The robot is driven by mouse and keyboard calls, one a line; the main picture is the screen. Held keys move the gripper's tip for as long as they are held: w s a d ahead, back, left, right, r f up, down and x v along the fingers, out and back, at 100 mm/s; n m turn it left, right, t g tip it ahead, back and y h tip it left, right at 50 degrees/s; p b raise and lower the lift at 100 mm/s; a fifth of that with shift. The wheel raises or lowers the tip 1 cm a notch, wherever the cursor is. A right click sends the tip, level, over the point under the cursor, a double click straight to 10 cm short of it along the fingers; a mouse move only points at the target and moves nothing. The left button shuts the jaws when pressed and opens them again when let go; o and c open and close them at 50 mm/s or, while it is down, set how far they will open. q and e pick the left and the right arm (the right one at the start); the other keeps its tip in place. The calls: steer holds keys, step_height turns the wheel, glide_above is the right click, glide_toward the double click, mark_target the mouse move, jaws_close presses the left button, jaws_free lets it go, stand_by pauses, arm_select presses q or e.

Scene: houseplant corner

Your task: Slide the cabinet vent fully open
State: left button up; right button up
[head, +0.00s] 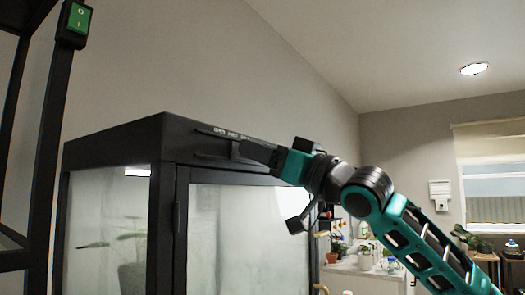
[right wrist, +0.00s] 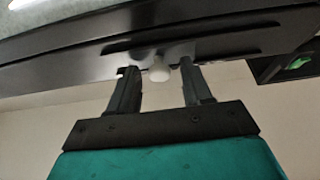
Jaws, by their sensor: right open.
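The dark-framed cabinet (head: 150,140) has a vent strip near its top front edge, with small white lettering above it in the head view. Dark vent slots (right wrist: 225,47) show in the right wrist view. In the head view the gripper hides the knob. How far the vent is open cannot be told. My left gripper is out of view.
The cabinet's misted glass door (head: 245,235) is below the vent. A black post with a green switch (head: 76,22) stands at the left. A white counter (head: 365,278) with plants and bottles is beyond on the right. Open air lies above the cabinet.

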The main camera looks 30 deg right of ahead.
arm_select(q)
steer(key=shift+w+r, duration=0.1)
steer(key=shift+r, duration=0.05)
arm_select(e)
jaws_close()
stand_by(0.4)
